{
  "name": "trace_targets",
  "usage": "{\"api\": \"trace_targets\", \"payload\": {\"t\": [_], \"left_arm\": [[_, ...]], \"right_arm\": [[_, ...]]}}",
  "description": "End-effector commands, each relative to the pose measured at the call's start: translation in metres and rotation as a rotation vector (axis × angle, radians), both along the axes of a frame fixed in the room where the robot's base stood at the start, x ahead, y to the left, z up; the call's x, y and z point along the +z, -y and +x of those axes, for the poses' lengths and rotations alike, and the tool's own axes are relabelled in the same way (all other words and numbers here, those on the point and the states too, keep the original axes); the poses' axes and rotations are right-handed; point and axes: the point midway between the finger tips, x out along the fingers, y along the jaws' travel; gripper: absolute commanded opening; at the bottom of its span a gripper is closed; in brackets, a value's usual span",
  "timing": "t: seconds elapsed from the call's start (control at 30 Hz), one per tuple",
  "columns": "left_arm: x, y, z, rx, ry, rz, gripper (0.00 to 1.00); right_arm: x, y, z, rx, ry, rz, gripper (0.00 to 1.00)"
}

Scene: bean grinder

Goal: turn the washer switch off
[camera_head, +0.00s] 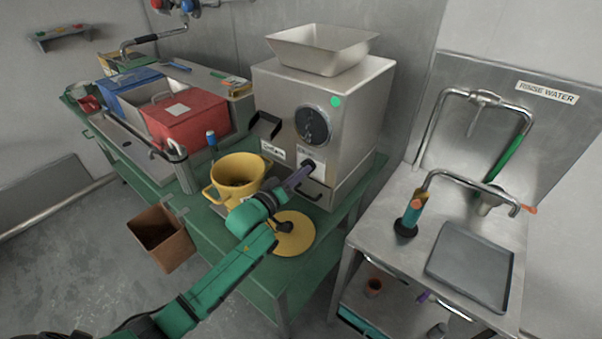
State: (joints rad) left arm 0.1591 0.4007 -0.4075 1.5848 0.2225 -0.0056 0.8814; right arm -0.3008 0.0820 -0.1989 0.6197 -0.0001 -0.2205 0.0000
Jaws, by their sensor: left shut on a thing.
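My left arm reaches in from the lower left, and its gripper (283,188) is in front of the steel grinder (335,115), above the green table. I cannot make out a switch clearly marked for a washer. The rinse water station (480,170) stands at the right, with a pipe and a green-handled sprayer. My right gripper is not in view.
A yellow pot (238,176) stands left of my gripper, and a yellow round lid (297,240) lies below it. A red bin (186,120) and a blue bin (130,95) are at the left. A grey tray (470,265) lies on the right counter.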

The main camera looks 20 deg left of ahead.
Motion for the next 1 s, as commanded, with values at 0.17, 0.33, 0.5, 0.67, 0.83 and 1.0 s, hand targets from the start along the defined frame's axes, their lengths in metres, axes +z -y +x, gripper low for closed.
{"api": "trace_targets", "payload": {"t": [0.17,0.33,0.5,0.67,0.83,1.0], "left_arm": [[-0.0008,-0.0006,0.0001,0.000,0.055,0.143,0.00],[-0.0006,-0.0006,0.0001,0.000,0.114,0.287,0.00],[-0.0010,-0.0008,0.0002,0.001,0.166,0.418,0.00],[-0.0012,-0.0010,0.0003,0.000,0.205,0.519,0.00],[-0.0011,-0.0011,0.0003,0.000,0.234,0.593,0.00],[-0.0009,-0.0012,0.0002,0.000,0.249,0.631,0.00]], "right_arm": [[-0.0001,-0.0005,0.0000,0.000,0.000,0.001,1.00],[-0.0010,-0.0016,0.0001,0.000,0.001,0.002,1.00],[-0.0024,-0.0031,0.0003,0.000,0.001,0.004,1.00],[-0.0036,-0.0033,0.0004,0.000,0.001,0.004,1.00],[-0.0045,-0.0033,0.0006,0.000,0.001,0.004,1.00],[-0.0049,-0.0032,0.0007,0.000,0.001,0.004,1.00]]}}
